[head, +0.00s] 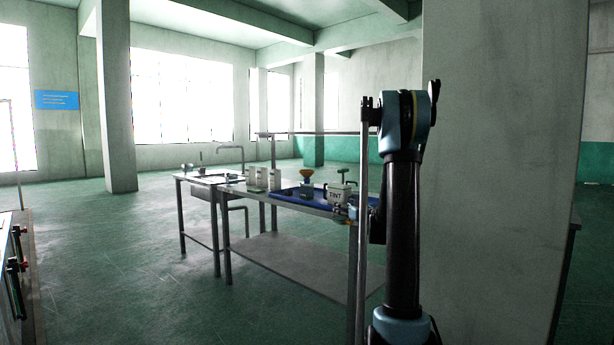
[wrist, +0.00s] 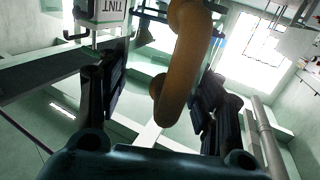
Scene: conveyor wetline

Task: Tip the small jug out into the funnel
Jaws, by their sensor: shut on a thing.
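A thick orange-brown curved handle (wrist: 185,75) stands between the two fingers of my gripper (wrist: 158,110) in the wrist view. It looks like the small jug's handle, and my gripper is shut on it. The jug's body is mostly out of that view. In the head view my gripper (head: 352,209) is small and partly hidden, at the near right end of the table.
A white container lettered TINT (head: 337,194) stands between the funnel and my gripper; it also shows in the wrist view (wrist: 104,12). The blue tray (head: 288,196) lies on the table.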

